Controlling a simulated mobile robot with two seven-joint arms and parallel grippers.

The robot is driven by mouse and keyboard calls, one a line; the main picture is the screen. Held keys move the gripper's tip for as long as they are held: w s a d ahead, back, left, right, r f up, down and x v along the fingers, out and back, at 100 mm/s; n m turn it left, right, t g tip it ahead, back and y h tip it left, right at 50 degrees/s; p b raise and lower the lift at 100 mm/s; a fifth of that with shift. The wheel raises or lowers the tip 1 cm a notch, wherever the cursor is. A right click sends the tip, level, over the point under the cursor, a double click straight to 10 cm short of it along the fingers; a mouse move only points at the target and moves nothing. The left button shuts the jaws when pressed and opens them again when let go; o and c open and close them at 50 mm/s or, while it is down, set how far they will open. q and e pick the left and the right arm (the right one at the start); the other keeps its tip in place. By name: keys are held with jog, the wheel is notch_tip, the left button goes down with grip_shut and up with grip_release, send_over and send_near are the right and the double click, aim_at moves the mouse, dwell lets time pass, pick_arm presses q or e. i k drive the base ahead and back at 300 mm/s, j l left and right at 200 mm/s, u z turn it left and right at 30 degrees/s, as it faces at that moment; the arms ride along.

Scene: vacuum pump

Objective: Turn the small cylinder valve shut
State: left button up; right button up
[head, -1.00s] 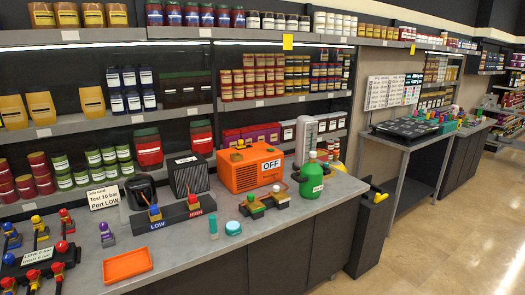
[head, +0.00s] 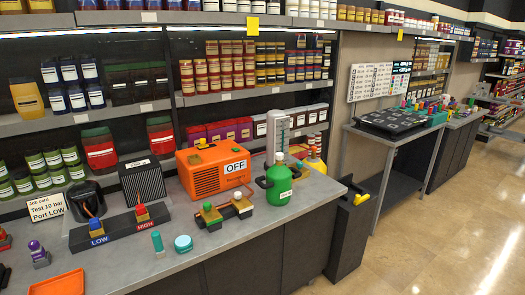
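A small green cylinder (head: 279,185) with a white label and a handle-like loop at its left stands upright on the grey counter. An orange pump box (head: 208,171) marked OFF stands just left of the cylinder. Neither of my grippers is in view, so nothing of mine touches the cylinder.
Left of the cylinder are small green-topped fittings (head: 211,215), a black LOW/HIGH port block (head: 118,232), a teal cap (head: 183,243) and an orange tray (head: 57,284). A grey gauge column (head: 278,133) stands behind. A dark bin (head: 349,230) stands past the counter's right end; floor is free at right.

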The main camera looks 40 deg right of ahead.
aim_at(278, 186)
jog(key=i+l+u, duration=0.15)
jog(key=l, duration=0.4)
jog(key=l+u, duration=0.2)
jog(key=l, duration=0.3)
jog(key=l+u, duration=0.15)
jog(key=l, duration=2.05)
